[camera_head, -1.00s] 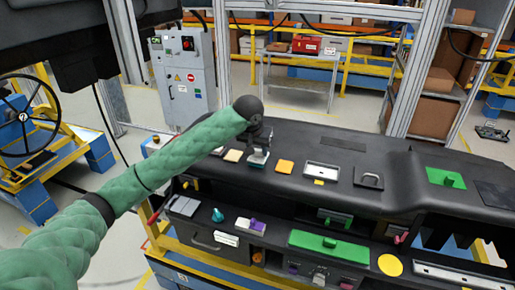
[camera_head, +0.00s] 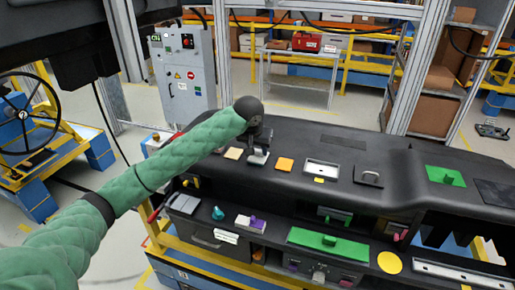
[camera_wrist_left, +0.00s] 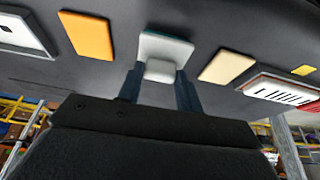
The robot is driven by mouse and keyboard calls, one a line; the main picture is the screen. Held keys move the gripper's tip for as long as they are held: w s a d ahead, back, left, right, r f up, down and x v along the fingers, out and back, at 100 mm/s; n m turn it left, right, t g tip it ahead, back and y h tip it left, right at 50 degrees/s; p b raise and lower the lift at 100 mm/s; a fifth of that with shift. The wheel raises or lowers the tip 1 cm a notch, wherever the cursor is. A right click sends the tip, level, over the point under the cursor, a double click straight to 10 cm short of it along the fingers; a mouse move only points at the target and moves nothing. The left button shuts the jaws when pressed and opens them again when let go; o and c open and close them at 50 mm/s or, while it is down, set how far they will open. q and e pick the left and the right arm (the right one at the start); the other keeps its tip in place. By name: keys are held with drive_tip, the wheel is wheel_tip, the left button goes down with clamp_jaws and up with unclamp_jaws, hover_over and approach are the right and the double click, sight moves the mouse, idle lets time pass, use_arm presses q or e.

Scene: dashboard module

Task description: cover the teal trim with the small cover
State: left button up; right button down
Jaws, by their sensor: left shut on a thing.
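The small cover (camera_head: 258,159) is a pale grey-white plate with a block handle. My left gripper (camera_head: 259,150) is shut on that handle from above. In the left wrist view the cover (camera_wrist_left: 166,45) lies flat at the dashboard surface, with its handle between the two dark fingers (camera_wrist_left: 160,76). It looks touching or nearly touching the surface. My right gripper is not in view.
A cream pad (camera_head: 233,153) and an orange pad (camera_head: 285,164) flank the cover closely on the black dashboard (camera_head: 400,150). A white-framed panel (camera_head: 322,168) and a handled dark plate (camera_head: 369,176) sit further right. A teal knob (camera_head: 218,213) stands on the lower front ledge.

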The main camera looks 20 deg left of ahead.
use_arm(q)
drive_tip(key=o, duration=1)
drive_tip(key=shift+o, duration=0.2)
